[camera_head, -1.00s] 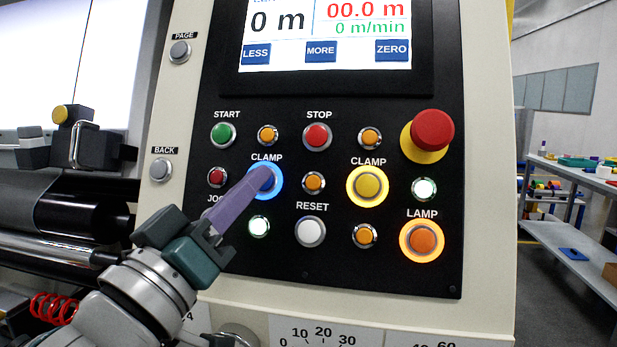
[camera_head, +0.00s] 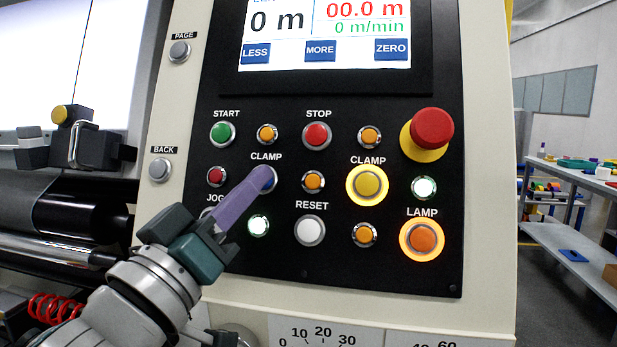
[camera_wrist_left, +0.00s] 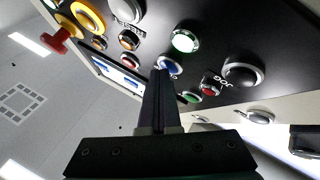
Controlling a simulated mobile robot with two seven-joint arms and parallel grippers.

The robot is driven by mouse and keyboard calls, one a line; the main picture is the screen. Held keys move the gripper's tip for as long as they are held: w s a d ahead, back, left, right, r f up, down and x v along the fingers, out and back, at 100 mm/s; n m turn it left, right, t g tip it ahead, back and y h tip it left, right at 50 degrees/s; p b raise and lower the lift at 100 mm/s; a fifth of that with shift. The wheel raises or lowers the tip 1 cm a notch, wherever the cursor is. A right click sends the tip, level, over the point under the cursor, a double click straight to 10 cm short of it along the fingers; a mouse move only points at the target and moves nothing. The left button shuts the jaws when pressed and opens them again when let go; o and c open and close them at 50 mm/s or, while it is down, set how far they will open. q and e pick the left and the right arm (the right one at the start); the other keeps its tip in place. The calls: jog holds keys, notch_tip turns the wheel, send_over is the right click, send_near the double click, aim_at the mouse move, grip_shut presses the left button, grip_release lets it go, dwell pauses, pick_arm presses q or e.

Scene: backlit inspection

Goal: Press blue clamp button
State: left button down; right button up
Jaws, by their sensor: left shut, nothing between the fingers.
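The blue clamp button (camera_head: 271,182) is on the black control panel under the left CLAMP label. Its ring is dark, and my fingers hide much of it. My left gripper (camera_head: 262,173) is shut and empty, its purple fingertips at the button's face and seemingly touching it. In the left wrist view the dark fingertips (camera_wrist_left: 160,71) end right at the blue button (camera_wrist_left: 172,66), which shows partly beside them. My right gripper is not in view.
A lit yellow clamp button (camera_head: 367,185) and a lit orange lamp button (camera_head: 422,240) are to the right. A red emergency knob (camera_head: 432,129) sticks out at the upper right. A green lamp (camera_head: 258,226) is just below the fingers.

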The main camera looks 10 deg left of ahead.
pick_arm(q)
jog(key=shift+s+r+p, duration=0.15)
jog(key=shift+s+p, duration=0.25)
jog(key=shift+p, duration=0.1)
jog(key=s+r+p, duration=0.2)
jog(key=s+p, duration=0.3)
jog(key=shift+s+r, duration=0.15)
jog(key=shift+s, duration=0.15)
